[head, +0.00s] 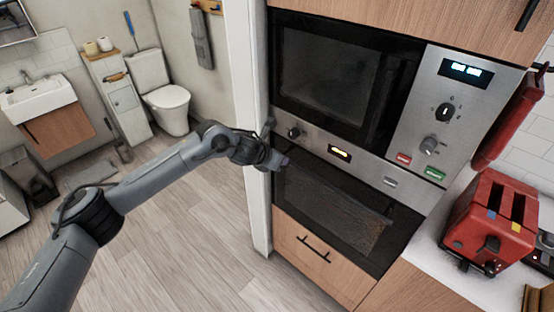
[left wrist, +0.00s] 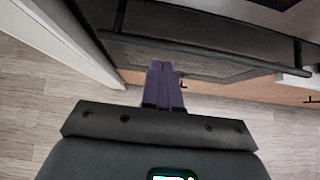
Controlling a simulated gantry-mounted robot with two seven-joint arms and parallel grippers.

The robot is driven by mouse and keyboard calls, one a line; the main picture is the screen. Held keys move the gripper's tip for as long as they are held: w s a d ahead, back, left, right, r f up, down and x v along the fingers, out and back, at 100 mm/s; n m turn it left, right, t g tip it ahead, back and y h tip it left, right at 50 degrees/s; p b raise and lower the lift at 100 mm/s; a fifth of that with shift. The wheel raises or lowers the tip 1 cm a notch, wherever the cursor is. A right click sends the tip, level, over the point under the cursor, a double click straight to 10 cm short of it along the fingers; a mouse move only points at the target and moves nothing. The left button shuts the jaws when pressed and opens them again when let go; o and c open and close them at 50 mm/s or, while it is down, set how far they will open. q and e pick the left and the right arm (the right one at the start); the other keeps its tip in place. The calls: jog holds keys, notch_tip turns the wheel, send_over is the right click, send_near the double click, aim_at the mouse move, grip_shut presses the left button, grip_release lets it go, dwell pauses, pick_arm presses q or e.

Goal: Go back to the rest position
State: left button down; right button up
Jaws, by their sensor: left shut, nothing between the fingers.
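My left gripper (head: 283,161) is at the end of the left arm, which reaches in from the left. It is in front of the upper left part of the oven door (head: 330,208). In the left wrist view the two purple fingers of my left gripper (left wrist: 162,78) lie together, shut and empty. Their tips are close to the dark oven front (left wrist: 200,58); I cannot tell whether they touch it. The right gripper is in neither view.
A microwave (head: 340,75) is built in above the oven, with a knob panel (head: 440,112) beside it. A wooden drawer (head: 315,260) is below. A red toaster (head: 490,222) stands on the right counter. A white wall edge (head: 249,110) is left of the oven. Open floor (head: 185,240) lies left.

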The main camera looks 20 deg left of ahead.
pick_arm(q)
jog(key=s+d+f+g+h, duration=0.15)
jog(key=s+d+f, duration=0.25)
jog(key=s+f, duration=0.5)
jog(key=s+d+f+g, duration=0.35)
jog(key=s+f, duration=0.25)
jog(key=f, duration=0.6)
jog(key=s+d+f+n+h, duration=0.2)
jog(key=s+d+f+n, duration=0.1)
jog(key=s+d, duration=0.65)
jog(key=s+d+f+n+h, duration=0.2)
jog(key=s+d+f+n, duration=0.15)
jog(key=s+d, duration=0.6)
jog(key=s+a+r+n+y, duration=0.35)
jog(key=a+n, duration=0.45)
jog(key=n, duration=0.3)
jog(key=s+a+r+n+y, duration=0.2)
jog(key=s+a+r+n, duration=0.15)
jog(key=a+n, duration=0.55)
jog(key=s+a+r+n+y, duration=0.35)
jog(key=a+n, duration=0.25)
jog(key=n, duration=0.6)
notch_tip(320, 180, up, 26)
jog(key=p, duration=2.6)
jog(key=shift+s+f+m+h, duration=0.15)
jog(key=shift+s+m+h, duration=0.05)
jog(key=shift+m+h, duration=0.25)
